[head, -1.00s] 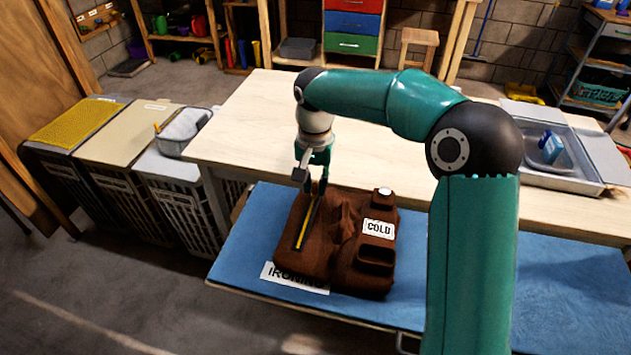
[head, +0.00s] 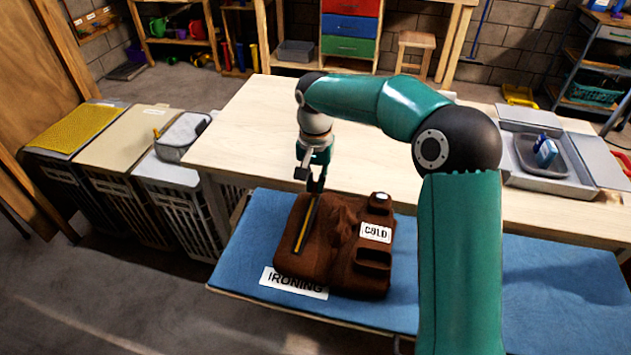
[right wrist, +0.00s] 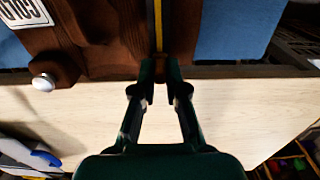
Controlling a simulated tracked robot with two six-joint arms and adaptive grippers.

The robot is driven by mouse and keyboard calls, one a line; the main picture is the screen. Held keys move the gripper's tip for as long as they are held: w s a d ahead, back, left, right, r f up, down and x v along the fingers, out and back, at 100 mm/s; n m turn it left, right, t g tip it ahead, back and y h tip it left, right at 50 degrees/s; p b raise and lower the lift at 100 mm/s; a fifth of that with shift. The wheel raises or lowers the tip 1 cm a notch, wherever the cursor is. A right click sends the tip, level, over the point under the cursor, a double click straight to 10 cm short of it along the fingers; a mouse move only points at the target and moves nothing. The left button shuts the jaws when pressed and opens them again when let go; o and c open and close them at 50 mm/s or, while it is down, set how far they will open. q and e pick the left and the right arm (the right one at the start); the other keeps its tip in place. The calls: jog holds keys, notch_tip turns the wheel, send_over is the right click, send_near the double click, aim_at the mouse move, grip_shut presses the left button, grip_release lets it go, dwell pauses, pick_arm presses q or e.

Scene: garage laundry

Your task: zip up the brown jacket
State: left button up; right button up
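The brown jacket (head: 335,270) lies flat on the blue ironing mat, with a yellow and dark zip strip (head: 305,227) down its left half. My right gripper (head: 316,187) points down at the far end of this strip. In the right wrist view, its two fingertips (right wrist: 160,72) stand close together on either side of the zip strip (right wrist: 158,25), with a narrow gap between them. Whether they grip a zip pull there is too dark and small to tell. My left gripper is not in view.
A white COLD label (head: 376,233) and a silver knob (head: 381,197) sit on the jacket's right side. An IRONING label (head: 294,283) lies at its front edge. The wooden table (head: 250,130) behind is mostly clear. A grey tray (head: 550,180) stands at right, hampers (head: 115,150) at left.

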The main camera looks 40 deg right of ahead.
aim_at(315, 183)
jog(key=o, duration=0.4)
notch_tip(315, 183, up, 12)
jog(key=shift+f, duration=0.1)
dwell(0.5)
dwell(0.3)
